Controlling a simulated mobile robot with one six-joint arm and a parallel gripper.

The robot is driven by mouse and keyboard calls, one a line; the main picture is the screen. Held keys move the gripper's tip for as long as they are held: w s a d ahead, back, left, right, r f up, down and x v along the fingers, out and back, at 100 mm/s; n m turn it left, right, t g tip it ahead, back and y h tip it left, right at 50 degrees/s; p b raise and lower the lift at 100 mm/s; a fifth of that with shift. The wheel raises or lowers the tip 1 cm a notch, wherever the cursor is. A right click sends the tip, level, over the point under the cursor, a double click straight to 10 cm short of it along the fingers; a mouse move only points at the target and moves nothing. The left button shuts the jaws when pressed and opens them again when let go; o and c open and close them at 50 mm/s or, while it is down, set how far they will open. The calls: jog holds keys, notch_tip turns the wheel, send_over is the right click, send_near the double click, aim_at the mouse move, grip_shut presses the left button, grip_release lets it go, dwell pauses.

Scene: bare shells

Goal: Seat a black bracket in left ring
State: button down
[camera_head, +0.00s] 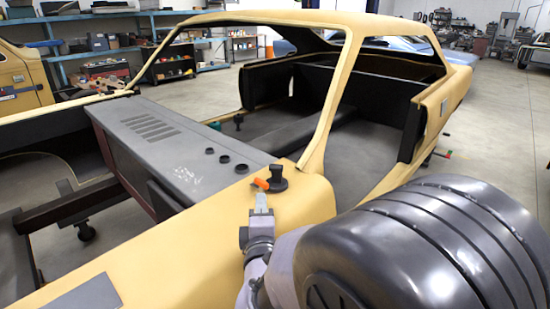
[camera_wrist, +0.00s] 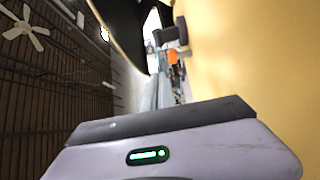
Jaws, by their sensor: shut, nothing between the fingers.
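The black bracket (camera_head: 277,181) stands upright on the yellow fender top, with a round base and a knob-like upper part. It also shows in the wrist view (camera_wrist: 171,34), partly cut by perspective. My gripper (camera_head: 262,188), with an orange part at its tip, is shut and empty just left of the bracket and in front of it. Whether it touches the bracket I cannot tell. In the wrist view my gripper (camera_wrist: 173,68) points toward the bracket. The left ring (camera_head: 210,151) is a dark ring on the grey panel, and it looks empty.
A middle ring (camera_head: 224,159) and a right ring (camera_head: 241,168) lie in a row beside the left one on the grey panel (camera_head: 165,150). The yellow windscreen pillar (camera_head: 335,95) rises behind the bracket. The panel around the rings is clear.

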jog(key=b, duration=0.1)
send_near(275, 169)
jog(key=w+a, duration=0.1)
jog(key=a, duration=0.2)
jog(key=w+a, duration=0.1)
jog(key=shift+w+a, duration=0.35)
jog(key=shift+a, duration=0.05)
jog(key=w+d, duration=0.1)
jog(key=w+d+b, duration=0.1)
jog(key=w, duration=0.1)
jog(key=shift+w, duration=0.1)
jog(key=shift+w+d, duration=0.15)
jog(key=shift+w, duration=0.15)
jog(key=shift+w+d+b, duration=0.35)
jog(key=shift+w+d, duration=0.3)
jog(key=shift+w, duration=0.15)
